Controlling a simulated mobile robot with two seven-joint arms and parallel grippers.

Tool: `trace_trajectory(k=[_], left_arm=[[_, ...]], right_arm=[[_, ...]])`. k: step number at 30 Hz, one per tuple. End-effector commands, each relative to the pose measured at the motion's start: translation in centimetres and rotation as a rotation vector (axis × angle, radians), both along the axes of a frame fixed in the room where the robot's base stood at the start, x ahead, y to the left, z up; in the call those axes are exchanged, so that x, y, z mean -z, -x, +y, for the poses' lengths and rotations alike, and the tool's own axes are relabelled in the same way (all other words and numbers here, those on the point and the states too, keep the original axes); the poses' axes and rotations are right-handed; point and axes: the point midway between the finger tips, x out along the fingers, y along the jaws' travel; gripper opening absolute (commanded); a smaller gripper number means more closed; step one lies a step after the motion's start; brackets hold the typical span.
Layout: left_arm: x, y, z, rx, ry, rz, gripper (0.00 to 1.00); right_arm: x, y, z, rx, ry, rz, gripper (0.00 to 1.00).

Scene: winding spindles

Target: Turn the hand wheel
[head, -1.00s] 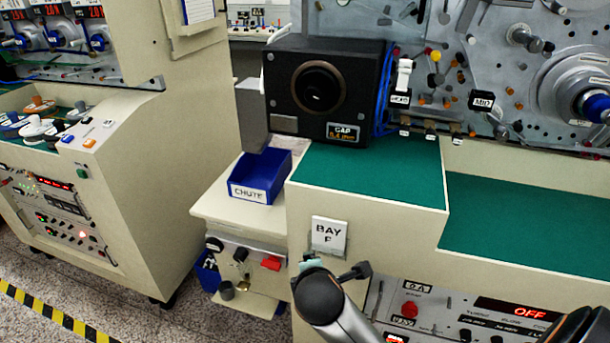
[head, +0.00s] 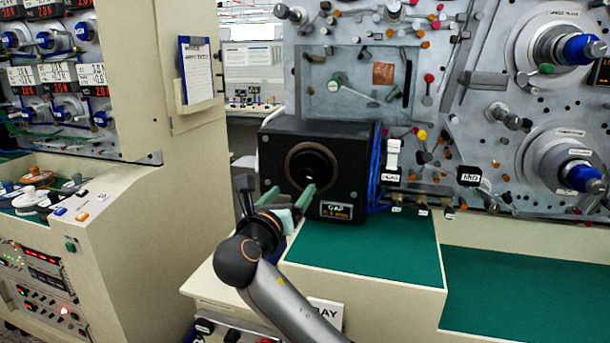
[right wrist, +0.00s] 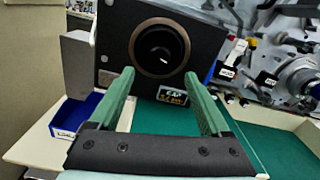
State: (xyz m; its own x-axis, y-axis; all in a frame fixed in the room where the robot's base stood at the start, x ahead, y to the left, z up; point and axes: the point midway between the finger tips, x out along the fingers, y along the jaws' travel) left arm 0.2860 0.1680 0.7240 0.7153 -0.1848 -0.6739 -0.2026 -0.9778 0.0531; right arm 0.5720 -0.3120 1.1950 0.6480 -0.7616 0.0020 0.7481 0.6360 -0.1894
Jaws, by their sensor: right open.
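A black box (head: 352,152) with a label reading GAP stands on the green-topped bench. On its front is a dark round part with a brown ring (head: 291,165), which looks like the hand wheel; its ring also shows in the right wrist view (right wrist: 137,48). My right gripper (head: 291,190) is in front of the box, its two green fingers pointing at it. In the right wrist view the gripper (right wrist: 158,75) is open and empty, with the fingers spread below the round part. I cannot tell whether they touch the box. My left gripper is out of view.
A blue bin (right wrist: 76,115) sits left of the box in the right wrist view. Blue cables (head: 376,172) and a white-topped fitting (head: 393,155) stand close on the box's right. The green bench top (head: 375,250) in front is clear.

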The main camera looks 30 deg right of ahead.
Motion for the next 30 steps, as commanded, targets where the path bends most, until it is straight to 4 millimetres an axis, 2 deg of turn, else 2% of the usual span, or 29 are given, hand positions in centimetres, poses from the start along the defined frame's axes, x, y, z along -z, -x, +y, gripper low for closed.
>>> trace_trajectory(k=[9,15,28,30], left_arm=[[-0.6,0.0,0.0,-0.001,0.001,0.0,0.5],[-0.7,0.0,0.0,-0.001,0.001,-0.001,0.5],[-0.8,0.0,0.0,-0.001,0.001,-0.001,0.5],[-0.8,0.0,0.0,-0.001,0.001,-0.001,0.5]], right_arm=[[-0.1,-4.2,-5.1,0.002,-0.002,0.0,0.81],[0.0,-6.0,-7.1,0.0,-0.002,-0.001,0.81],[0.1,-6.7,-7.8,-0.002,-0.004,-0.002,0.81],[0.1,-6.7,-7.8,-0.002,-0.004,-0.002,0.73]])
